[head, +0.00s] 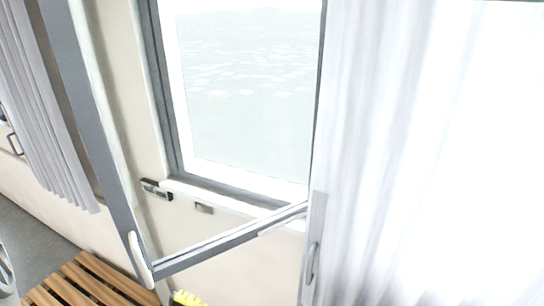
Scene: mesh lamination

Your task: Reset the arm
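My arm and my gripper do not show clearly anywhere in the head view, so I cannot see the arm's pose or whether the gripper holds anything. An open window sash (88,130) with a grey frame is swung inward from the window opening. A white handle (140,258) sits near the sash's lower corner.
A slatted wooden surface (95,280) is at the lower left, with a small yellow object (187,298) beside it. A white curtain (430,150) fills the right side. A grey curtain (45,120) hangs at the left. Snowy ground shows through the window opening.

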